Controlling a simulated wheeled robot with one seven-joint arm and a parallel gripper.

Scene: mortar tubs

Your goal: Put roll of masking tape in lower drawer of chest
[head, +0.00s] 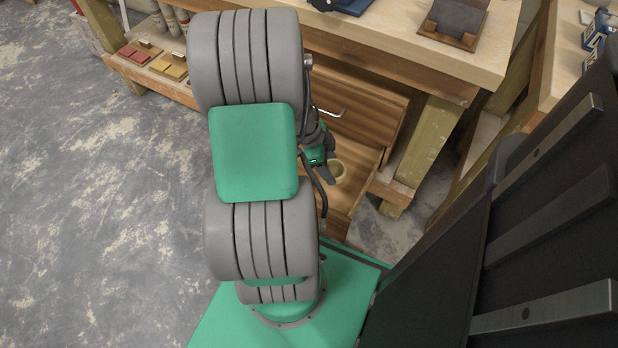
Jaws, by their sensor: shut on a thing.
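The roll of masking tape (341,171), a cream ring, shows just right of my gripper (332,175). My gripper is shut on it; most of the arm lies to the left and hides part of the view. The wooden chest (368,108) stands under the workbench. Below its front, a wooden drawer (343,213) appears pulled out toward me. The tape is seen over the drawer area. I cannot tell whether it touches the drawer floor. My arm hides the drawer's left side.
The workbench (445,50) spans the top, with a dark holder on a wooden stand (453,22) on it. A timber bench leg (425,150) stands right of the chest. Red and yellow items (150,58) lie on the low shelf at upper left. The concrete floor at left is clear.

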